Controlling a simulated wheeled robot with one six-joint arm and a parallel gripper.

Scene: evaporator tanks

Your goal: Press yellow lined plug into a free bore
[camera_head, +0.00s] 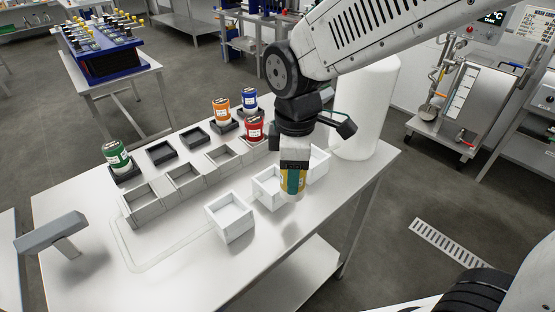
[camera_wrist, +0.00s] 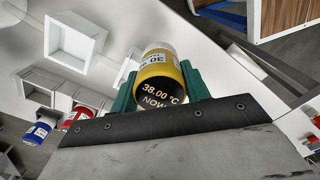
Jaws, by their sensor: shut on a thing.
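The yellow lined plug (camera_head: 292,183) is a short cylinder with a yellow band, a white label and a pale end. My gripper (camera_head: 293,168) is shut on it from above. In the wrist view the plug (camera_wrist: 160,68) sits between the green fingers, its dark end reading 38.00 °C. In the head view it hangs in front of the white square sockets, between an empty-looking one (camera_head: 268,187) and another (camera_head: 319,165) partly hidden behind it. A third white socket (camera_head: 230,222) stands nearer, empty. Empty grey sockets (camera_head: 141,204) (camera_head: 184,182) (camera_head: 223,160) stand in a row. The plug's height above the table is unclear.
Green (camera_head: 117,155), orange (camera_head: 221,108) and blue (camera_head: 250,98) plugs stand in black holders at the back; two holders (camera_head: 161,153) (camera_head: 194,137) are empty. A red plug (camera_head: 254,128) stands by the grey row. A white cylinder (camera_head: 365,110) rises at the table's right. The front table is clear.

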